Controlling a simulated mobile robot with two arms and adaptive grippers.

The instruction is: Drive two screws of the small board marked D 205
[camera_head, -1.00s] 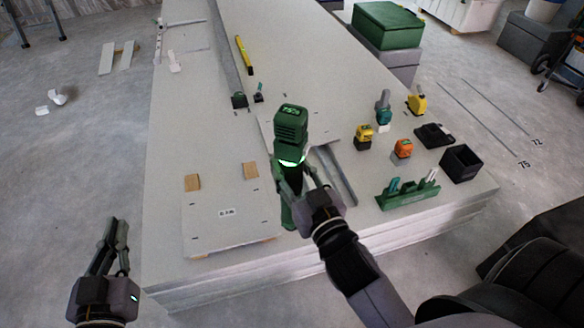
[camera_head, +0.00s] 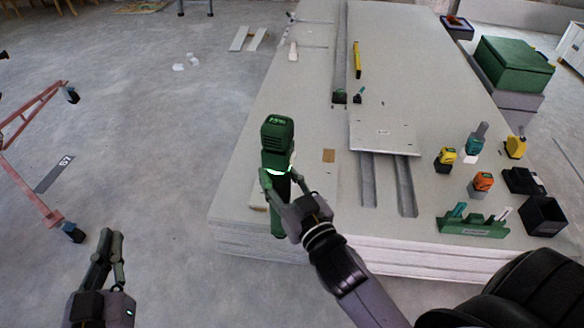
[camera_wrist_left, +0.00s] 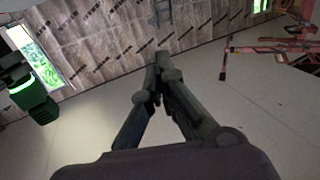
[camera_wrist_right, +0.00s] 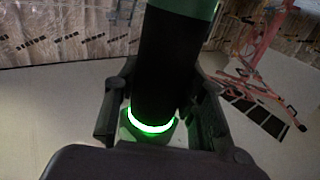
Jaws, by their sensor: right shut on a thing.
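My right gripper (camera_head: 280,184) is shut on a green and black screwdriver tool (camera_head: 277,136) with a lit green ring. It holds the tool upright in front of the panel stack's front left part; the ring also shows in the right wrist view (camera_wrist_right: 150,124). A small pale board (camera_head: 383,135) with a tiny mark I cannot read lies across two grooves. Another small board at the front is largely hidden behind the tool and arm, its mark out of sight. My left gripper (camera_head: 113,243) is empty, its fingertips together (camera_wrist_left: 160,60), above the floor left of the stack.
A red frame (camera_head: 35,185) stands left. The floor between is free.

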